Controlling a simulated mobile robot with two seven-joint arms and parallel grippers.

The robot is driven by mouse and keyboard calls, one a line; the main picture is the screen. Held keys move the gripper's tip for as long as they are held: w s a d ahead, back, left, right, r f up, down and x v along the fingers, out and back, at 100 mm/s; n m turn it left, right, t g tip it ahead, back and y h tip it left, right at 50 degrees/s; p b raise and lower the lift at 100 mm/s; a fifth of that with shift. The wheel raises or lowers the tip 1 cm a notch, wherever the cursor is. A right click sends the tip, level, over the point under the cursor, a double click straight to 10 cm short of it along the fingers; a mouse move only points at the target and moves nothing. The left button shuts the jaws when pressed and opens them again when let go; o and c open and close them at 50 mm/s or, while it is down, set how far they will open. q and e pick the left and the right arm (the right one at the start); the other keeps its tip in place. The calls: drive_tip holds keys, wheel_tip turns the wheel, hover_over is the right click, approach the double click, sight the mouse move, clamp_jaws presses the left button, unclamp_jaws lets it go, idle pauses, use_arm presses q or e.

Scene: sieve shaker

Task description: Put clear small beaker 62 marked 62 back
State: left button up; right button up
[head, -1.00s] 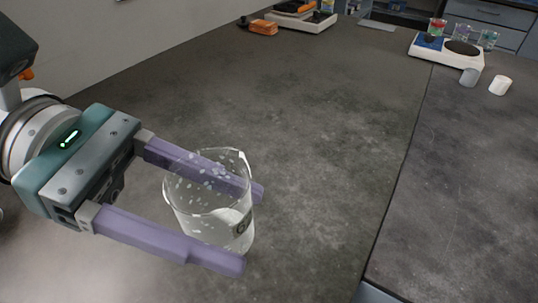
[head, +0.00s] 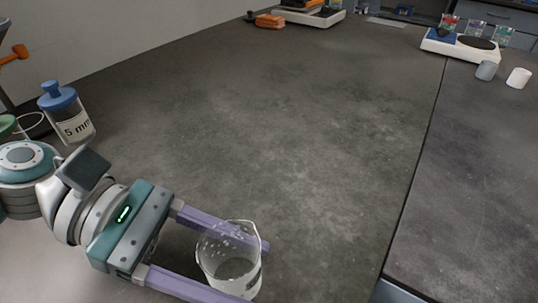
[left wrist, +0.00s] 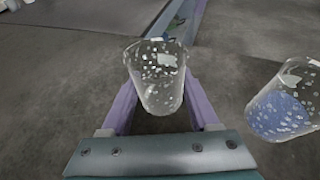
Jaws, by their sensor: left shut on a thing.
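A clear small beaker (head: 229,268) with white specks is between the purple fingers of my left gripper (head: 246,274), low in the head view. The fingers are shut on its sides, and it looks nearly upright. A dark mark on its side is too small to read. In the left wrist view the clear beaker (left wrist: 157,85) sits between the two fingers of my left gripper (left wrist: 158,88). Whether its base touches the bench is not clear. My right gripper is not in view.
A blue-capped bottle marked "5 mm" (head: 70,117) is at left. The middle bench is clear.

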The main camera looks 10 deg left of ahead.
use_arm(q)
drive_tip(key=shift+f, duration=0.1)
drive_tip(key=o, duration=1.4)
drive_tip(key=shift+o, duration=0.2)
drive_tip(key=shift+a+r, duration=0.15)
drive_tip(key=shift+r, duration=0.05)
drive_tip(key=v, duration=1.1)
drive_tip(key=shift+a+r+p, duration=0.2)
drive_tip(key=shift+a+p, duration=0.1)
